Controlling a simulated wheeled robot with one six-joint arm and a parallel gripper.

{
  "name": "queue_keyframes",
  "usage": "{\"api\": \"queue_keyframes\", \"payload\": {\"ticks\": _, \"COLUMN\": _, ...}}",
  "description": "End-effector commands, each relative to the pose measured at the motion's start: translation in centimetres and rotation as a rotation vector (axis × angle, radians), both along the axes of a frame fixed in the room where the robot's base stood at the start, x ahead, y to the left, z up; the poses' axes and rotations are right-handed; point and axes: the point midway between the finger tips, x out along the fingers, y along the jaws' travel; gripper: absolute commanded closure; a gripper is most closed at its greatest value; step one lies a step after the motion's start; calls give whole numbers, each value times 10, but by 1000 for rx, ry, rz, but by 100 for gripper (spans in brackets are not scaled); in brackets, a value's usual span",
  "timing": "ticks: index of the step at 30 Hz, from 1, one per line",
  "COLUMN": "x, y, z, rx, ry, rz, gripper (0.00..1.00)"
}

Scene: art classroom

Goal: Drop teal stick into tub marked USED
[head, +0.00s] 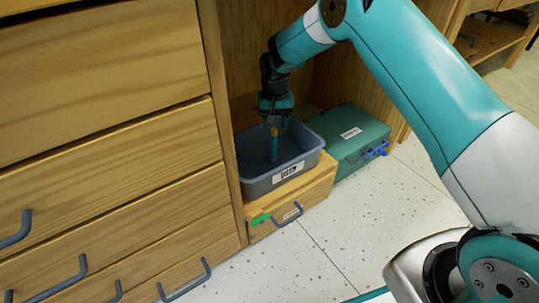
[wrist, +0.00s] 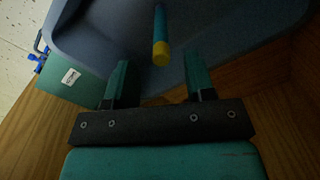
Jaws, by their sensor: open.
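The grey-blue tub (head: 258,186) with a white label, its text too small to read surely, sits on a low wooden box. It fills the upper part of the wrist view (wrist: 95,35). The teal stick (head: 274,148) with a yellow end is inside the tub's outline, roughly upright, yellow end up. It also shows in the wrist view (wrist: 161,25), beyond my fingers and between their lines. My gripper (head: 276,106) is above the tub, pointing down, and its fingers (wrist: 160,80) are apart with nothing between them. I cannot tell whether the stick touches the tub floor.
The wooden box (head: 318,187) below the tub has a handle and a green tag. A green case (head: 352,160) with a blue latch stands to the right. Wooden drawers (head: 110,120) with handles rise at the left. Speckled floor in front is clear.

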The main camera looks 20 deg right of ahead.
Motion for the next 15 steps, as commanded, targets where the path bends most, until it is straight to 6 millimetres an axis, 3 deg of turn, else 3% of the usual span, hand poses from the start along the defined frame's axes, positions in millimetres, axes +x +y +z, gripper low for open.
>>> {"api": "queue_keyframes", "payload": {"ticks": 1, "x": 0, "y": 0, "z": 15, "rx": 0, "ry": -1, "rz": 0, "gripper": 50}}
{"api": "queue_keyframes", "payload": {"ticks": 6, "x": -1, "y": 0, "z": 44, "rx": 0, "ry": 0, "rz": 0, "gripper": 50}}
{"api": "queue_keyframes", "payload": {"ticks": 15, "x": -1, "y": 0, "z": 51, "rx": 0, "ry": 1, "rz": 0, "gripper": 50}}
